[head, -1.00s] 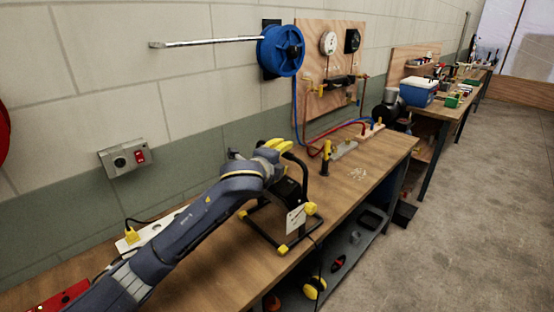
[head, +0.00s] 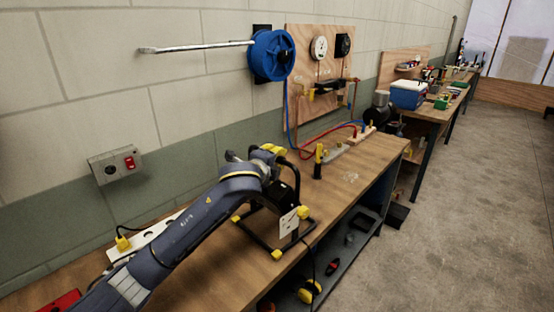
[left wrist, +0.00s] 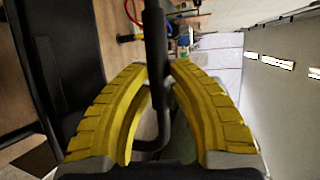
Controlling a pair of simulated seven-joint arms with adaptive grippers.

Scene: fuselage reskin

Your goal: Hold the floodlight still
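The floodlight (head: 287,192) stands on the wooden workbench, with a black tube frame, yellow corner pieces and a pale label plate. My left arm reaches over the bench to the top of it. My left gripper (head: 272,151) is at the floodlight's black handle. In the left wrist view, the yellow fingers of the left gripper (left wrist: 160,80) close in from both sides on the black handle bar (left wrist: 155,35). The lamp's face is hidden in the head view. My right gripper is not in view.
The workbench (head: 345,182) is mostly clear right of the floodlight. A yellow-topped tool (head: 319,160) stands behind it. A blue reel (head: 271,55) and a wooden panel hang on the wall. A white power strip (head: 150,236) lies at the left. A lower shelf holds earmuffs (head: 309,290).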

